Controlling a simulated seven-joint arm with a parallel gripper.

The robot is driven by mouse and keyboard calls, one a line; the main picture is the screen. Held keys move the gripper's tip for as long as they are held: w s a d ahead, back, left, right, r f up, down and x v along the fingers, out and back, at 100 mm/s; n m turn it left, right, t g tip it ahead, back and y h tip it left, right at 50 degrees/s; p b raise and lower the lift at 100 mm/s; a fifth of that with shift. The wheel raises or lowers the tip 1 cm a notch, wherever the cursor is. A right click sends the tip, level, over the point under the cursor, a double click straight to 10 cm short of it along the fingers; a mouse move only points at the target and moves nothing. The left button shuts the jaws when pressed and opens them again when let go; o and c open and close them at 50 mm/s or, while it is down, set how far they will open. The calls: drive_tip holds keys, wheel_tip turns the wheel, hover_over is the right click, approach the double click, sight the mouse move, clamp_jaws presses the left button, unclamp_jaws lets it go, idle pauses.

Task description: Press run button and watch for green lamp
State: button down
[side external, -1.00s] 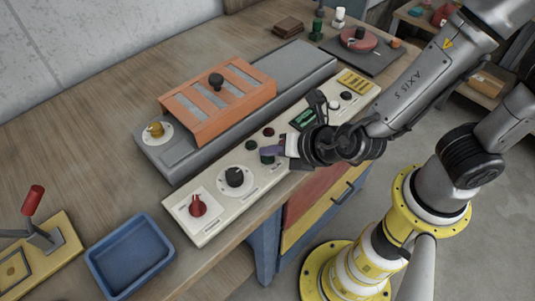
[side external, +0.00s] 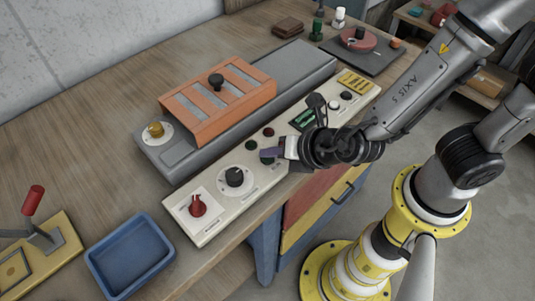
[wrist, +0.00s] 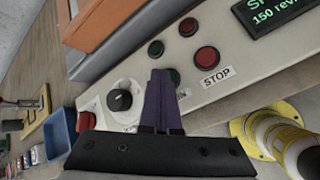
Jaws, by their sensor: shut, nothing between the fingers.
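The long cream control panel (side external: 213,220) lies along the bench front. The green run button (wrist: 175,77) is partly hidden behind my fingers; its label is mostly covered. My gripper (wrist: 160,73) has purple fingers, shut and empty, with tips over or at the run button; contact cannot be told. In the side view my gripper (side external: 268,153) reaches in from the right. The green lamp (wrist: 156,48) looks dark; it also shows in the side view (side external: 251,145). A dark red lamp (wrist: 188,27) sits beside it. The red stop button (wrist: 207,58) is labelled STOP.
A green-lettered display (wrist: 275,12) reads 150 rev. The panel also carries a black dial (side external: 235,177) and a red knob (side external: 198,207). An orange slatted guard (side external: 205,118) stands behind the panel. A blue tray (side external: 130,256) lies at the left.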

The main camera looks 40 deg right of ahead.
sight(271, 163)
drive_tip(key=shift+r, duration=0.8)
wheel_tip(271, 163, up, 5)
idle(0.4)
idle(0.5)
